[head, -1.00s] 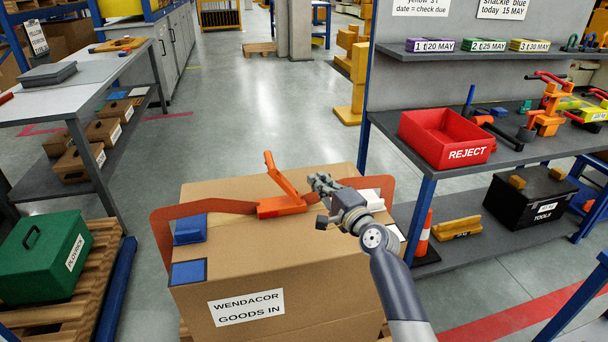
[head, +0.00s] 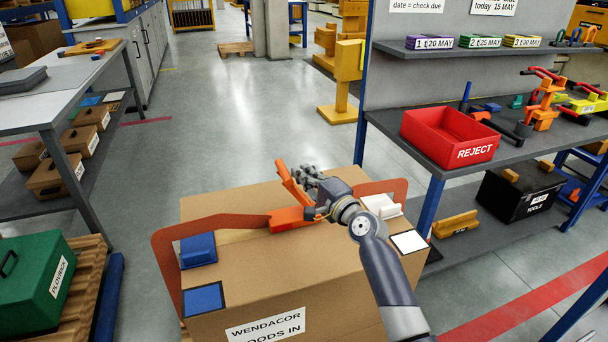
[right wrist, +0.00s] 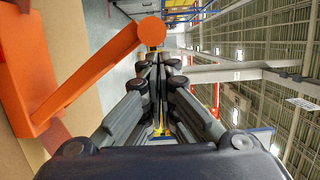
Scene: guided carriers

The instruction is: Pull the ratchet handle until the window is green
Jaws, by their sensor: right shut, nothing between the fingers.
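The orange ratchet (head: 288,220) sits on the strap (head: 222,223) across the top of the cardboard box (head: 250,275). Its handle (head: 292,183) stands up, leaning to the left. My right gripper (head: 308,173) is shut and empty, right beside the handle and over the right part of the ratchet. In the right wrist view the handle (right wrist: 85,82) crosses on the left, its round end near the shut fingertips (right wrist: 158,62); I cannot tell whether they touch. The window's colour cannot be made out. My left gripper is not in view.
Blue and white corner pieces (head: 198,249) sit under the strap. A bench with a red REJECT bin (head: 450,137) stands right, a grey table (head: 60,105) left. A green box (head: 35,285) is on a pallet front left. The floor behind the box is clear.

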